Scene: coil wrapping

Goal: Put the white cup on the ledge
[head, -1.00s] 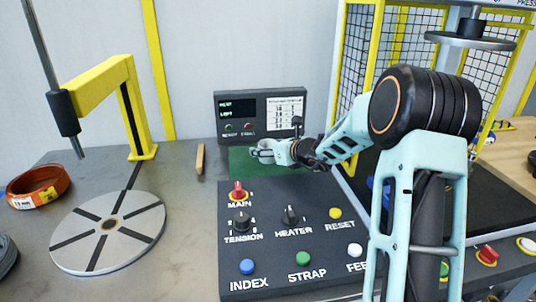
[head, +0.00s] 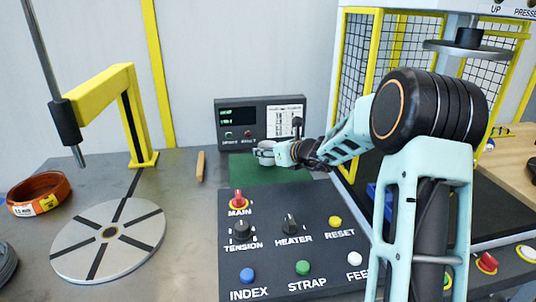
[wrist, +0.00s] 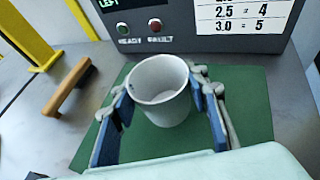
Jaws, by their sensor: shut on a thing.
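The white cup (wrist: 160,98) is upright and looks empty, with its open rim facing up in the wrist view. My gripper (wrist: 166,98) is shut on it, with one blue-padded finger on each side. In the head view the cup (head: 264,150) shows partly behind my gripper (head: 272,153), over the green mat (head: 245,172). Whether its base touches the mat or is just above it, I cannot tell. No surface is clearly marked as the ledge.
A dark display box (head: 255,118) stands close behind the cup. A wooden-handled piece (head: 200,166) lies left of the mat. The control panel (head: 270,240) with raised knobs and buttons is in front. A yellow mesh cage (head: 358,90) stands at right.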

